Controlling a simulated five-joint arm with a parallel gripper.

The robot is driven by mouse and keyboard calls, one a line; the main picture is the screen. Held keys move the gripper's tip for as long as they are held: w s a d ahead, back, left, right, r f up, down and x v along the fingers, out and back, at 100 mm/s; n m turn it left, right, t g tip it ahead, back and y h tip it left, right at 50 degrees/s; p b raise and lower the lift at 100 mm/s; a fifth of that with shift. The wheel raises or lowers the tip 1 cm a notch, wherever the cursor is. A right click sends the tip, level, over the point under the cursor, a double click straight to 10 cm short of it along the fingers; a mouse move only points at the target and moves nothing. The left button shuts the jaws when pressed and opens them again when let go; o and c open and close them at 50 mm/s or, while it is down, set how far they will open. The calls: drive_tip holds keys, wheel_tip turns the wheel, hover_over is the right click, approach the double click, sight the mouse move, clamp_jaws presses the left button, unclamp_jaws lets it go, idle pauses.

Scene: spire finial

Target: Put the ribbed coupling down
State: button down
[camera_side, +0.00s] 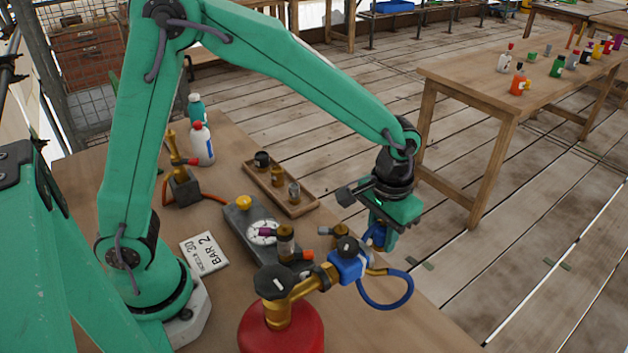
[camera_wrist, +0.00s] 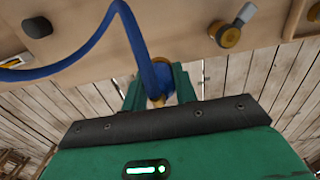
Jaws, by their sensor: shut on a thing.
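My gripper (camera_side: 384,240) is beyond the table's right edge in the side view, pointing down. It is shut on a blue piece (camera_side: 378,234), which I take to be the ribbed coupling. In the wrist view my gripper (camera_wrist: 158,92) has its two green fingers on either side of that blue piece (camera_wrist: 161,70), with some brass showing below it. A blue hose (camera_wrist: 132,30) runs to it. The coupling's ribs cannot be made out, and the fingers hide much of it.
A red tank (camera_side: 283,328) with a brass valve and blue regulator (camera_side: 347,262) stands at the front. A looped blue hose (camera_side: 408,290) hangs beside it.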

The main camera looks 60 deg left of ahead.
sight(374, 279)
drive_tip(key=shift+f, duration=0.1)
drive_tip(key=shift+f, duration=4.9)
drive_tip(key=shift+f, duration=0.1)
drive_tip(key=c, duration=1.1)
unclamp_jaws()
wheel_tip(374, 279, up, 11)
drive_tip(key=shift+r, duration=0.6)
